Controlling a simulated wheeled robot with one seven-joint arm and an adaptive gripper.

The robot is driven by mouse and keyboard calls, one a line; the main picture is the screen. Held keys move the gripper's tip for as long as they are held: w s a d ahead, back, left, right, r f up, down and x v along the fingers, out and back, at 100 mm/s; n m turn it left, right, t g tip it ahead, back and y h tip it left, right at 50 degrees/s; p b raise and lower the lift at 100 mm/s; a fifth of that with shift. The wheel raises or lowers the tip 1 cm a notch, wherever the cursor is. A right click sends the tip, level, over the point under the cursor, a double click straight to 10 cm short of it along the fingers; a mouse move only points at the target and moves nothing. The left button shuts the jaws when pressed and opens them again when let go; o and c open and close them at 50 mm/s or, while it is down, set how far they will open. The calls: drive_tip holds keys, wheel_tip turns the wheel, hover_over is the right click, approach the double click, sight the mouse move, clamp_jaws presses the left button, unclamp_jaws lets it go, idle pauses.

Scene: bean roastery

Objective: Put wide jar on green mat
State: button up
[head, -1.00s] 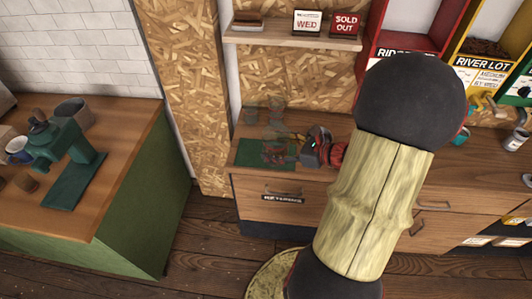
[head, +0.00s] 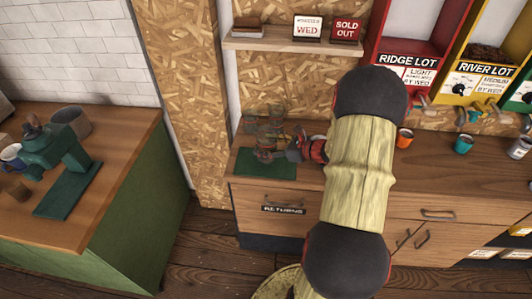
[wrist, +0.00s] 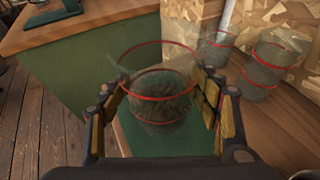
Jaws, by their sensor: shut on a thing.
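The wide jar (wrist: 160,105) is see-through with red bands and stands roughly upright between my fingers in the wrist view. My gripper (wrist: 163,88) is shut on it, one finger on each side. The green mat (wrist: 135,135) shows below and around the jar. In the head view the jar (head: 264,148) is faint over the green mat (head: 280,171), with my gripper (head: 290,151) at its right. I cannot tell whether the jar's base touches the mat.
Two other clear jars (wrist: 215,48) (wrist: 268,72) stand behind the mat, near the chipboard wall. Cups (head: 404,138) (head: 463,144) stand farther right on the wooden counter. A green-sided bench (head: 110,205) is at the left, across a floor gap.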

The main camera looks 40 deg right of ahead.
drive_tip(key=shift+w+f, duration=0.2)
drive_tip(key=shift+f, duration=0.15)
drive_tip(key=shift+w+d+f+b, duration=0.15)
drive_tip(key=shift+f+b, duration=0.5)
drive_tip(key=shift+f, duration=0.9)
drive_tip(key=shift+f, duration=0.15)
drive_tip(key=o, duration=1.5)
drive_tip(key=shift+c, duration=0.2)
drive_tip(key=shift+s+d+r, duration=0.1)
drive_tip(key=shift+s+r, duration=0.2)
drive_tip(key=shift+s, duration=0.05)
drive_tip(key=p+v, duration=0.2)
drive_tip(key=v, duration=0.9)
